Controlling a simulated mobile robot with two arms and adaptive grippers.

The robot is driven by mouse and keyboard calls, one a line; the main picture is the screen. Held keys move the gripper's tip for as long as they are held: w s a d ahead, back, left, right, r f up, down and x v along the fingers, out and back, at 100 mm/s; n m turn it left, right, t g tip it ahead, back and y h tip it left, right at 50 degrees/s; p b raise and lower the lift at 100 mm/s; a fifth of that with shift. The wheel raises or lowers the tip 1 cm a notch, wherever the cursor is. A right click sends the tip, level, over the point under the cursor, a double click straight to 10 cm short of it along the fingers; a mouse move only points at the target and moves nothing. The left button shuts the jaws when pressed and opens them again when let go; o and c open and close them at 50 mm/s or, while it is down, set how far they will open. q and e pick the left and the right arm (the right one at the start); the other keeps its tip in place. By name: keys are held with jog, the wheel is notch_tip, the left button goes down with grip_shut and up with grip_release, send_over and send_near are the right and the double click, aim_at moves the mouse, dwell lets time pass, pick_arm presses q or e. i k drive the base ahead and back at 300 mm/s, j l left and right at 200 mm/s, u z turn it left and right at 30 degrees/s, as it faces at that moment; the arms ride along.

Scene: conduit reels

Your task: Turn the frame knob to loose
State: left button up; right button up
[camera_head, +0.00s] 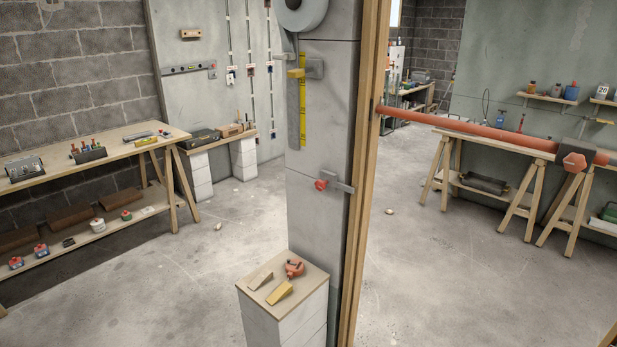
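A red knob (321,184) sits on a small grey bracket (340,187) fixed across the grey pillar beside the wooden door frame (361,170). A second, larger orange-red knob (574,161) sits on a dark block (573,150) on a long orange bar (470,134). The bar runs from the door frame to the right edge. I cannot tell which knob is the frame knob. No loose or tight marking is readable on either. Neither of my grippers is in view.
A block stand (287,315) in front of the pillar holds wooden wedges and a red clamp (294,268). A workbench (95,155) with tools stands at left. Trestle tables (520,150) stand beyond the opening at right. The concrete floor between is mostly clear.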

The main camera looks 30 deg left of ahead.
aim_at(320, 186)
jog(key=u, duration=0.9)
